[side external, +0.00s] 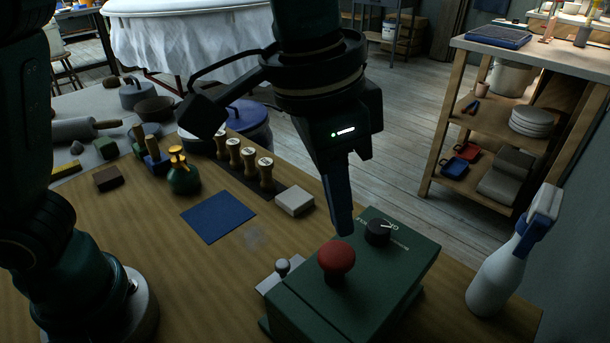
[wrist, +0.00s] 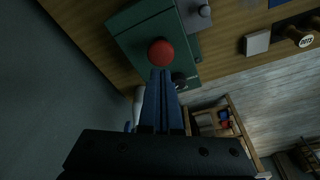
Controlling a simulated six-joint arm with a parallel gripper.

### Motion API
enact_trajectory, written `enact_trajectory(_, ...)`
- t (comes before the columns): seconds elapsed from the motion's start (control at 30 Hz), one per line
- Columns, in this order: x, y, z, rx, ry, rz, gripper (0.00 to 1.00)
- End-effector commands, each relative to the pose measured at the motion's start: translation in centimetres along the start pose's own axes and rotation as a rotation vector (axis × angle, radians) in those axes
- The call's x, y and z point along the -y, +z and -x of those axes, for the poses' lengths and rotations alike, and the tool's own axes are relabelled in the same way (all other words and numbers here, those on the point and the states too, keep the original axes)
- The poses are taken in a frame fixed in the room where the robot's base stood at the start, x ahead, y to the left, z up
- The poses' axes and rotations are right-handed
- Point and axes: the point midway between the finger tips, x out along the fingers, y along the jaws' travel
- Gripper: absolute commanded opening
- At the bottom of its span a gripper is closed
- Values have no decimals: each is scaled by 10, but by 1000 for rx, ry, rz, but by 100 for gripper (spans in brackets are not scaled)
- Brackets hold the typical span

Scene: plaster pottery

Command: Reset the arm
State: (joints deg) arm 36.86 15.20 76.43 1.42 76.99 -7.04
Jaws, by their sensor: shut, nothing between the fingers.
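A green control box (side external: 375,292) stands at the front right of the wooden table. It carries a red mushroom button (side external: 337,258) and a black rotary knob (side external: 378,232) with a pale pointer mark. My gripper (side external: 344,232) is shut and empty, pointing down just above and behind the red button. In the wrist view the closed fingers (wrist: 160,75) reach towards the red button (wrist: 161,53) on the green box (wrist: 146,28), and the black knob (wrist: 179,80) shows beside them. I cannot tell whether the fingertips touch the button.
A small grey-knobbed lever (side external: 282,267) sits left of the box. A white spray bottle (side external: 505,262) stands to its right. A blue square (side external: 218,217), a pale block (side external: 295,202), wooden-handled stamps (side external: 249,160) and a green pot (side external: 183,178) lie farther back.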

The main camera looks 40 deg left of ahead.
Motion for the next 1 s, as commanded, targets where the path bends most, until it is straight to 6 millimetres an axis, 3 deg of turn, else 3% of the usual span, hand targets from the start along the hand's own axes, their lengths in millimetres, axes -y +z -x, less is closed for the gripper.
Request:
enact_trajectory(0.33, 0, -4, 21, 0, 0, 0, 0)
enact_trajectory(0.73, 2, -5, 23, 0, -1, 6, 0)
enact_trajectory(0.87, 21, -6, 41, -52, -8, 64, 0)
enact_trajectory(1.0, 55, 16, 61, -97, -32, 177, 0)
